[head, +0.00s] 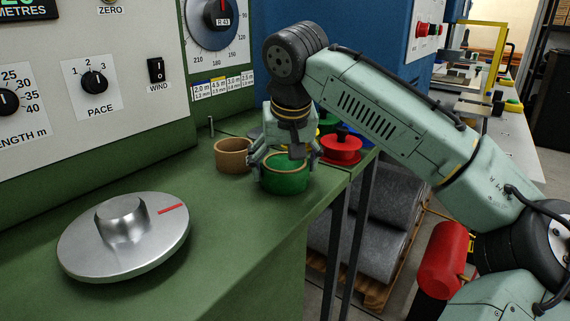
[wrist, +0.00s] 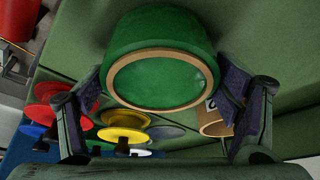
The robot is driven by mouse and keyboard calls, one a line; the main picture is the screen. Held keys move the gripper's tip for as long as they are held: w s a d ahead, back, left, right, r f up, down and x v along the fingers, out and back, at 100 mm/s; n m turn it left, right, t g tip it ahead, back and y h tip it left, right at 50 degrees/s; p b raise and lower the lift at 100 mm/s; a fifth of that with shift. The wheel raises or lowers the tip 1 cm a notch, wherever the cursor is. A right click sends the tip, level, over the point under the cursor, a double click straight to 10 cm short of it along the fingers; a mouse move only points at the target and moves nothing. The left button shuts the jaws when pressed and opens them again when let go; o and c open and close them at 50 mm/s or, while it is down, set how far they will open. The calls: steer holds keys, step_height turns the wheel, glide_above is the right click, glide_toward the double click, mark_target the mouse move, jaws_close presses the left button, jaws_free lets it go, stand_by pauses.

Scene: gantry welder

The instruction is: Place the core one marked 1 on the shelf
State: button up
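A green round core (head: 286,180) with a thin tan rim is at the right end of the green ledge (head: 225,215). My gripper (head: 286,160) is over it, with one finger on each side. In the wrist view the green core (wrist: 160,35) fills the space between the fingers. The fingertips are close against its sides; I cannot tell if they press on it. A tan core (head: 233,155) stands just left of the gripper. It shows partly behind the right finger in the wrist view (wrist: 212,122), with a small black-and-white mark whose character I cannot read.
A red spool (head: 341,150) stands right of the gripper, near the ledge's edge. Yellow (wrist: 124,117) and blue spools are close by. A large silver dial (head: 123,236) takes up the left of the ledge. The control panel rises behind. Grey rolls (head: 365,240) lie below on a pallet.

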steer(key=shift+o, duration=0.2)
steer(key=v, duration=1.2)
steer(key=shift+d+r, duration=0.1)
